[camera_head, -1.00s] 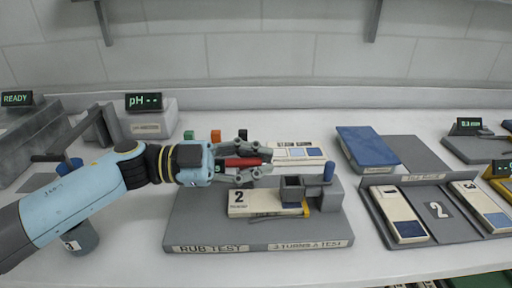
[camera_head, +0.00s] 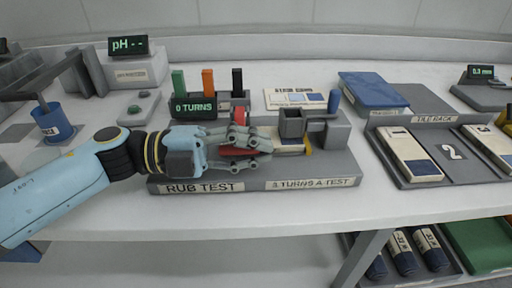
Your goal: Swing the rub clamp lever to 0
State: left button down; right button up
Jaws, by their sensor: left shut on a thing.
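My left gripper (camera_head: 262,146) reaches in from the left over the rub test fixture (camera_head: 330,170). It is shut on a red piece (camera_head: 238,151), mostly hidden by the fingers. I cannot tell whether this piece is the rub clamp lever. My right gripper is not in view.
A display (camera_head: 195,107) reading "0 TURNS" stands behind, with green, orange and black uprights. A tile rack (camera_head: 452,153) and blue slab (camera_head: 372,90) lie to the right. A blue cup (camera_head: 52,124) and pH device (camera_head: 132,72) stand at left. The bench's front edge is close.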

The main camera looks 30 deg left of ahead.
pick_arm(q)
jog(key=shift+f, duration=0.1)
dwell(0.4)
jog(key=c, duration=1.3)
grip_release()
jog(key=shift+a, duration=0.15)
notch_tip(320, 180, up, 10)
jog(key=shift+r, duration=0.1)
